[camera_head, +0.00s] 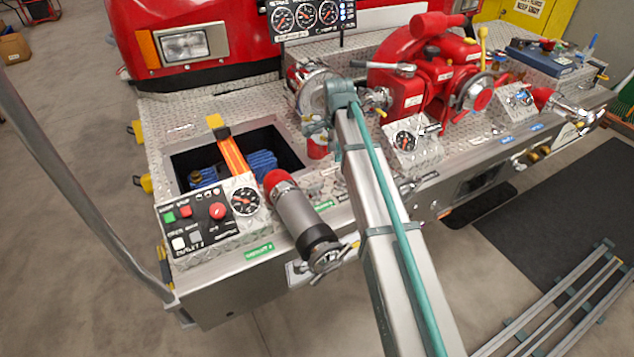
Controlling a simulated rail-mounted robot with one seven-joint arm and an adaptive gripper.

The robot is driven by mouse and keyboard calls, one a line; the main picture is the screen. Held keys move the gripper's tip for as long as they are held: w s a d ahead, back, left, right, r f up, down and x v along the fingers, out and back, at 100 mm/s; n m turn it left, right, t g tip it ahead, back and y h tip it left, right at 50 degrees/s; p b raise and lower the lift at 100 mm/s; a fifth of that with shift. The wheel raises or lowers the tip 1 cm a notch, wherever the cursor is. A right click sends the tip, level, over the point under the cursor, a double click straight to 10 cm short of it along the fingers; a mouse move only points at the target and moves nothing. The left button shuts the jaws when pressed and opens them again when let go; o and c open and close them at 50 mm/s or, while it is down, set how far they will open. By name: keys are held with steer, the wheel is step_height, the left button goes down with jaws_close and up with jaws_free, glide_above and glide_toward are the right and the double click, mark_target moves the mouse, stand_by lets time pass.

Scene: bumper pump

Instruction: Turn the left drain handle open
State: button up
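I cannot make out with certainty which part is the left drain handle. Small metal fittings (314,187) sit on the bumper top right of the grey and red nozzle, near a green label (324,205), and are too small to read. My arm (366,190) rises from the bottom edge to a teal joint over the middle of the bumper and covers part of the deck and front face. I cannot pick out my gripper; its fingers do not show clearly, and nothing is seen held.
The diamond-plate bumper (185,108) carries a control panel (204,222) at left, the nozzle (301,219), an open well (184,167) with a blue hose, and a red pump (412,75) at right. A grey pole stands at far left.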

steer(key=g, duration=0.1)
glide_above(316, 184)
steer(key=shift+n, duration=0.3)
step_height(316, 184, down, 11)
steer(key=shift+f+p, duration=0.1)
steer(key=shift+p, duration=1.15)
jaws_close()
